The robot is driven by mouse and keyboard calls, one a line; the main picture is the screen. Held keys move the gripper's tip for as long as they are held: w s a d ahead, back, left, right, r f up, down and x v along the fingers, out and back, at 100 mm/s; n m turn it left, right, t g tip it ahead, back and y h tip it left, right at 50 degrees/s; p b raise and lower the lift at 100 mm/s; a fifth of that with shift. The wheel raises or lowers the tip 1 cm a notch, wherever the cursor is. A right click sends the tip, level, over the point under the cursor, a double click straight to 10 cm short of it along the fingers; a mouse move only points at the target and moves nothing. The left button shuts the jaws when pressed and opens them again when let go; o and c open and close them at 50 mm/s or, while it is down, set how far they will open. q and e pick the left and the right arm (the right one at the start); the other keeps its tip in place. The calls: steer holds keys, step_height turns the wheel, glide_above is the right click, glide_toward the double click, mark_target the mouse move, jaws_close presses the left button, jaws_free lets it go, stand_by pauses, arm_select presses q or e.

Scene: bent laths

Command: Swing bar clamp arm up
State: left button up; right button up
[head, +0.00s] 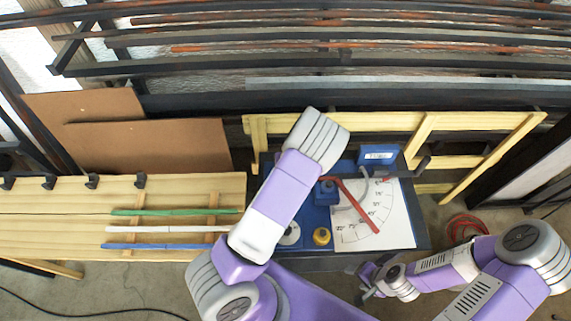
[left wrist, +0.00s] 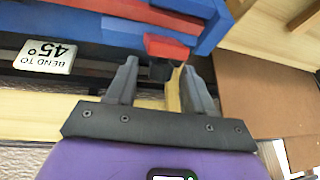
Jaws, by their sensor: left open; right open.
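A blue bending fixture (head: 325,193) stands on the dark bench, with a red bar (head: 358,208) reaching over a white angle chart (head: 395,225). I cannot tell which part is the clamp arm in the head view. In the left wrist view, a red block (left wrist: 166,47) and a narrow yellow piece (left wrist: 173,90) lie at and between the fingers of my left gripper (left wrist: 160,80). The gripper is open; I cannot tell whether it touches them. In the head view my left gripper is hidden by my arm. My right gripper (head: 370,280) is open and empty, below the bench's front edge.
Green (head: 165,212), white (head: 165,229) and blue (head: 160,246) laths lie on the wooden table at left. A "BEND TO 45°" label (left wrist: 45,57) shows upside down. A red coil (head: 466,228) lies at right.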

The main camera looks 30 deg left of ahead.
arm_select(q)
steer(key=shift+c, duration=0.3)
jaws_close()
steer(key=shift+w, duration=0.15)
steer(key=shift+w+a+g+h, duration=0.3)
steer(key=shift+g+h, duration=0.2)
steer(key=shift+g, duration=0.1)
steer(key=shift+w+a+f+m+g+h+b, duration=0.1)
steer(key=shift+w+a+f+g+h+b, duration=0.15)
steer(key=shift+w+g+h+b, duration=0.5)
steer(key=shift+w+a+f+m+g+h+b, duration=0.1)
steer(key=shift+w+a+f+g+h+b, duration=0.2)
steer(key=shift+g+b, duration=0.85)
steer(key=shift+w+a+f+m+g+h+b, duration=0.1)
steer(key=shift+w+a+g+h+b, duration=0.2)
steer(key=shift+g+h+b, duration=0.6)
steer(key=shift+d+y, duration=0.1)
steer(key=shift+y, duration=0.15)
